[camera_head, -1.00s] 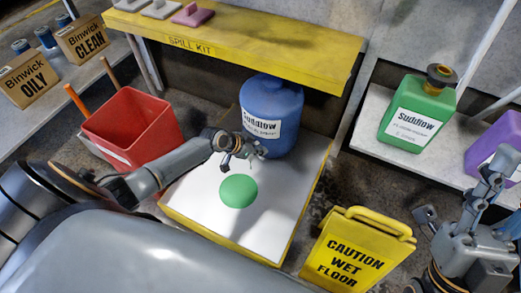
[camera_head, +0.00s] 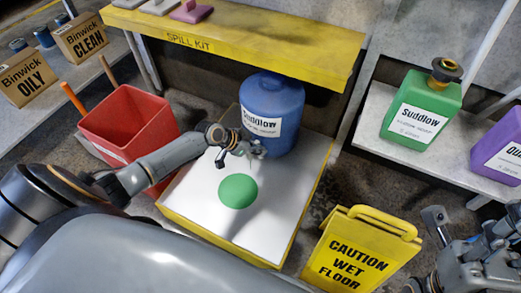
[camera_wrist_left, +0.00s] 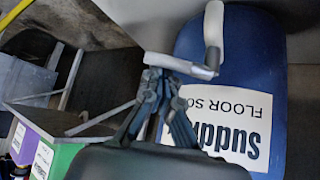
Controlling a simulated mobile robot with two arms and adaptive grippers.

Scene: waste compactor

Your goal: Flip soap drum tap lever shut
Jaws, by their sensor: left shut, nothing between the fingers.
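The blue Suddlow soap drum (camera_head: 271,112) stands at the back of the white yellow-edged platform (camera_head: 262,237). Its grey tap (camera_wrist_left: 212,38) shows in the left wrist view as a pale upright part meeting a crosswise part in front of the drum (camera_wrist_left: 278,75). I cannot clearly tell the lever from the spout. My left gripper (camera_head: 258,150) is at the drum's lower front and hides the tap in the head view. In the left wrist view its fingers (camera_wrist_left: 166,76) are shut and empty, close to the tap; contact is unclear. My right gripper (camera_head: 474,222) is open, partly cut off at lower right.
A green round patch (camera_head: 238,191) lies on the platform. A red bin (camera_head: 125,128) stands left of it, a yellow wet-floor sign (camera_head: 350,250) to its right. The yellow spill kit shelf (camera_head: 230,42) overhangs the drum. Green (camera_head: 421,112) and purple (camera_head: 498,145) jugs stand on the right shelf.

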